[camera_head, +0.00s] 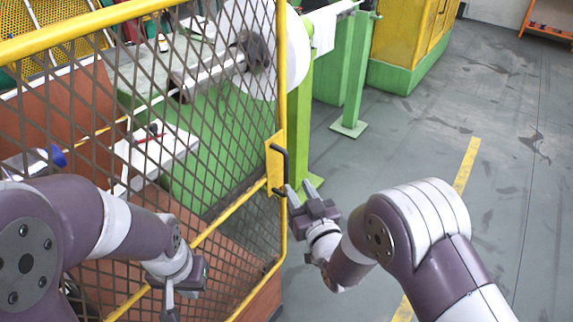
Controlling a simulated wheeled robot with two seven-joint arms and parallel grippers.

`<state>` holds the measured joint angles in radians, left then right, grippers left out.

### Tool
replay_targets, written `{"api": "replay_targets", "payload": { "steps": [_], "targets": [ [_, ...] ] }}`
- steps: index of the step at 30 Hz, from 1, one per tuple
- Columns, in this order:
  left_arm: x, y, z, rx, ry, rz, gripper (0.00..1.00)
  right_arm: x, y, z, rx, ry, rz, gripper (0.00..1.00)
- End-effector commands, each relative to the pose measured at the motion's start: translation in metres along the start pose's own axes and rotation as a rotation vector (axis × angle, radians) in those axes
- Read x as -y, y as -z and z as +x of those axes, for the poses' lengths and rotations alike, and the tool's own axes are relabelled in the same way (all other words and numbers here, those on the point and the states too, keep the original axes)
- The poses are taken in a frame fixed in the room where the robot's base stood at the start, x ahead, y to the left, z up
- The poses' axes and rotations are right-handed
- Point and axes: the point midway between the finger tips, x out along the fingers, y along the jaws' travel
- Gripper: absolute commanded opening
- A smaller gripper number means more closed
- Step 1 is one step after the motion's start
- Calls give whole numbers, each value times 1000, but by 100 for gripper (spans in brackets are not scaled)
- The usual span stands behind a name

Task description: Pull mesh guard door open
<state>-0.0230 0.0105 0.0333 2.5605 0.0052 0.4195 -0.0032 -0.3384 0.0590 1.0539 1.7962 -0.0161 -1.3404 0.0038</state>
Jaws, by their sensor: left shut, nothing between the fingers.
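The mesh guard door (229,166) has a yellow frame and diamond mesh and fills the left half of the head view. A yellow plate (274,163) on its right-hand post carries a dark bar handle (286,165). My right gripper (299,193) is just right of and below the handle, its fingers close to the handle's lower end. I cannot tell whether they touch it or how far apart they are. My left gripper (175,302) is low in front of the mesh, shut and empty, away from the handle.
Behind the mesh are green machine parts and a white block (160,155). A green post (297,130) stands just beyond the door's edge. A yellow cabinet (405,35) on a green base stands farther back. Open grey floor (520,190) with a yellow line (467,165) lies to the right.

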Motion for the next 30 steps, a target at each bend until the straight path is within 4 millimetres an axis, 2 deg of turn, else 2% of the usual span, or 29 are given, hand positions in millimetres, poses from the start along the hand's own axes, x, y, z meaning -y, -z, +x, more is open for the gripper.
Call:
{"api": "replay_targets", "payload": {
  "steps": [6,12,16,24,25,27,28,30],
  "targets": [
    [0,2,-13,0,0,0,0,0,2,50,1,0,0,34],
    [0,2,-18,0,0,0,0,0,1,78,1,0,0,34],
    [0,2,-19,0,0,0,0,0,0,85,2,-1,0,34],
    [0,2,-18,0,0,0,0,0,0,86,3,-1,0,34],
    [0,2,-18,0,0,0,0,0,0,86,2,-1,0,28],
    [0,2,-18,0,0,0,0,0,0,86,2,-1,0,5],
    [0,2,-18,0,0,0,0,0,0,86,2,-1,0,0],
    [0,2,-18,0,0,0,0,0,0,86,2,0,0,0]
  ]
}}
